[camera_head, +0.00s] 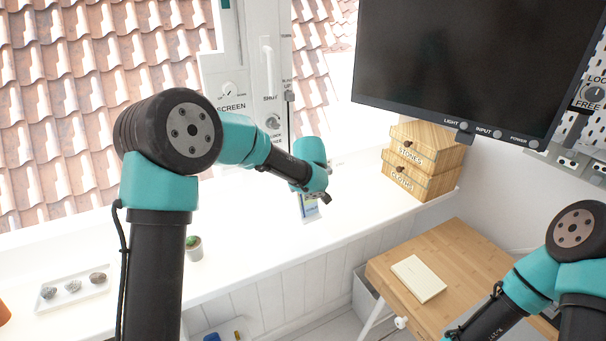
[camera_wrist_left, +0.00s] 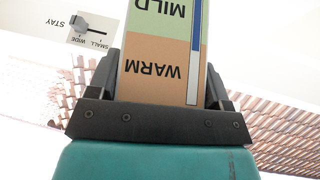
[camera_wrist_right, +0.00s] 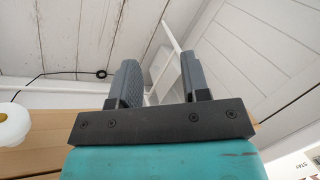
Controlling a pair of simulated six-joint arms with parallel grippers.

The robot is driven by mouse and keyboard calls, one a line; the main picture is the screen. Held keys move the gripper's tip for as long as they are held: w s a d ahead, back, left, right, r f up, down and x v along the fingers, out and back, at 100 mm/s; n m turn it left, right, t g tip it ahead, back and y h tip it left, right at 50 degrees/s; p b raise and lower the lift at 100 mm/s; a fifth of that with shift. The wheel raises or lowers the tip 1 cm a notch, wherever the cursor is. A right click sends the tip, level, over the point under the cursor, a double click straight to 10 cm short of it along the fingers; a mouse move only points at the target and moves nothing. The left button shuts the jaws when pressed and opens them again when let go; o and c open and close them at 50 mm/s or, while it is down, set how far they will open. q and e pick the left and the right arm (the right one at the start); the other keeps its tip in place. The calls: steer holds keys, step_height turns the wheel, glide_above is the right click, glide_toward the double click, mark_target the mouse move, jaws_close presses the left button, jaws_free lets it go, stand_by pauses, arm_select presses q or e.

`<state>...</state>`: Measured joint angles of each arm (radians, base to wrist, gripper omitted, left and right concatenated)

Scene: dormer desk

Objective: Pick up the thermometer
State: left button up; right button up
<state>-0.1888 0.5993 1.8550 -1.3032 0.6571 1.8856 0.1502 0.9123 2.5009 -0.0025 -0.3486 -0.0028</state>
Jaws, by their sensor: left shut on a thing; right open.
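The thermometer (camera_wrist_left: 155,55) is a flat card with coloured bands reading MILD and WARM and a blue column in a white strip. My left gripper (camera_wrist_left: 160,82) is shut on it, one finger at each side edge. In the head view the thermometer (camera_head: 309,206) hangs below my left gripper (camera_head: 318,196) in front of the white window sill, mostly hidden by the gripper. I cannot tell whether its lower end touches the sill. My right gripper (camera_wrist_right: 160,85) is open with nothing between its fingers; in the head view its fingers are out of frame at the bottom.
A plant pot (camera_head: 194,248) and a tray of stones (camera_head: 72,289) stand on the sill at left. Wooden boxes (camera_head: 422,160) stand at its right end. A monitor (camera_head: 470,65) overhangs the right side. A notebook (camera_head: 419,279) lies on the wooden desk (camera_head: 460,250).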

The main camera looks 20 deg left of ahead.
mark_target(302, 196)
arm_select(q)
steer(key=s, duration=0.1)
steer(key=s+d, duration=0.1)
steer(key=s, duration=0.3)
steer(key=shift+d+r, duration=0.25)
stand_by(0.3)
